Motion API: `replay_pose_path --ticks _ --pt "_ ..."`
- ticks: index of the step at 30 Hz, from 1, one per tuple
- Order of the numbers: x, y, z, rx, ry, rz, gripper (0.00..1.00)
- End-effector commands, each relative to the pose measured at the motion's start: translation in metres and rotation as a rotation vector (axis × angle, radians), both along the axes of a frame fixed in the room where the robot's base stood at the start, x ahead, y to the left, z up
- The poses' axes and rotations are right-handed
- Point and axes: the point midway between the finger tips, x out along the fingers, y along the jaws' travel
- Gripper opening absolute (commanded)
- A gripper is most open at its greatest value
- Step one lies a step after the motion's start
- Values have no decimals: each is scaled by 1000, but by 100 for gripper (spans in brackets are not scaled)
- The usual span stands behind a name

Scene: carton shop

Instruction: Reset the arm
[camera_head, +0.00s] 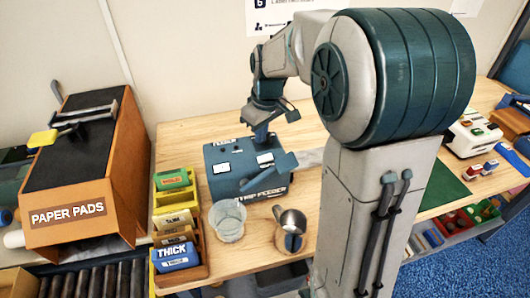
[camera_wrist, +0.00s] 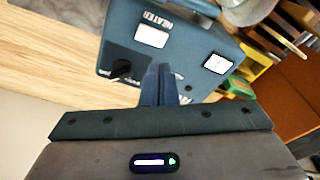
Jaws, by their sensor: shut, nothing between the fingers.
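My gripper (camera_head: 262,132) is at the end of my arm, over the back of the dark blue tape feeder box (camera_head: 225,183) on the wooden bench. In the wrist view my gripper (camera_wrist: 160,72) shows its two fingers together with nothing between them. The top of the feeder (camera_wrist: 185,45), with white labels and a dark square, lies beyond the fingertips. I cannot tell whether the fingertips touch the feeder.
A rack of coloured boxes (camera_head: 176,220) and the paper pads stand (camera_head: 75,180) are to the left. Bare bench (camera_head: 185,135) lies behind and left of the feeder.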

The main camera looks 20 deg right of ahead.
Motion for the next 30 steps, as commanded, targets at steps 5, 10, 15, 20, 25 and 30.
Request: replay_pose_path --ticks 5,10,15,20,25,30 --pt "0 0 7 0 0 0 0" --pt "0 0 6 0 0 0 0" --pt "0 0 6 0 0 0 0" --pt "-8 1 11 -3 -8 -16 0" --pt "-45 2 27 -13 -39 -102 0" --pt "-96 3 40 -13 -83 -225 0"
